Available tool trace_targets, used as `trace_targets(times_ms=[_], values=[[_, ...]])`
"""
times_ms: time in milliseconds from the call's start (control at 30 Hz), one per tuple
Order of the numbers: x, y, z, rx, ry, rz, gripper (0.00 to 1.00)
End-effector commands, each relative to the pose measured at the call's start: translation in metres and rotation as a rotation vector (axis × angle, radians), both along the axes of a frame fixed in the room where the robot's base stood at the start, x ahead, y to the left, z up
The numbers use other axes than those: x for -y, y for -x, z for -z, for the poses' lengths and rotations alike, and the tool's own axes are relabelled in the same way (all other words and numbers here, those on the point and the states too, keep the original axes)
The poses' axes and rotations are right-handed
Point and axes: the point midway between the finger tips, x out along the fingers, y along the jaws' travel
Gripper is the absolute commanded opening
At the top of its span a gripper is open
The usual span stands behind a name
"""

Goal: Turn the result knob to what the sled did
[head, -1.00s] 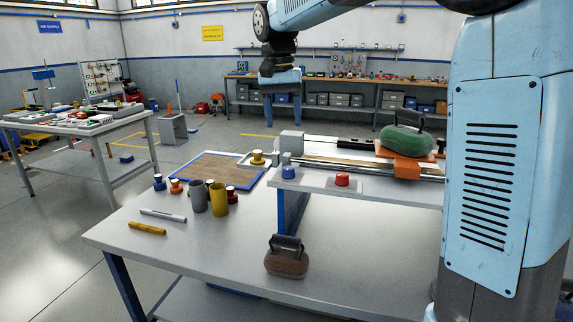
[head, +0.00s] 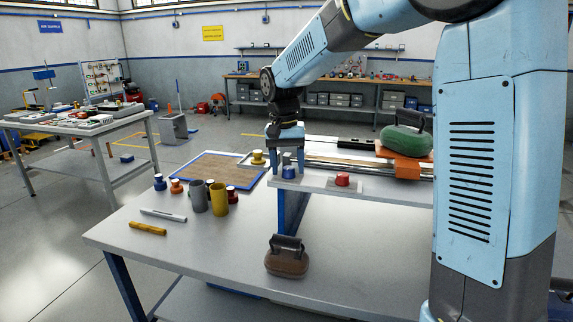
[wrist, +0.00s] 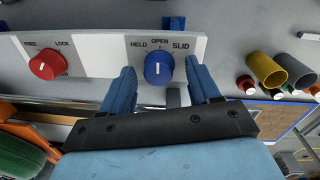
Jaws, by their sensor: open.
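The blue result knob (wrist: 158,70) sits on a pale panel marked HELD, OPEN and SLID. Its white pointer line appears to point up towards OPEN. My gripper (wrist: 160,66) is open, its two blue fingers on either side of this knob with gaps visible. In the head view my gripper (head: 287,170) hangs down over the blue knob (head: 289,173) at the raised deck's left end. The orange sled (head: 408,168), carrying a green handled weight (head: 406,140), is at the right of the rail. The orange also shows in the wrist view (wrist: 14,140).
A red knob (wrist: 48,66) marked with LOCK is beside the blue one. Grey (head: 198,196) and yellow (head: 219,199) cups stand left on the table, near a blue-framed brown board (head: 210,168). A brown handled weight (head: 287,262) sits in front.

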Motion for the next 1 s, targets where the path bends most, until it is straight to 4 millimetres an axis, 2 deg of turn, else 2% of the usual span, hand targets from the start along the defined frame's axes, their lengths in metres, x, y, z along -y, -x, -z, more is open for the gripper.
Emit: trace_targets(times_ms=[233, 800, 833, 1000], values=[[0.0004, -0.0001, 0.0002, 0.0, 0.0, 0.001, 0.6], [0.0006, -0.0002, -0.0001, 0.0, 0.0, 0.001, 0.06], [-0.0048, -0.0001, 0.0001, 0.0, 0.0, -0.001, 0.06], [-0.0021, 0.0001, -0.0003, 0.001, -0.001, -0.013, 0.06]])
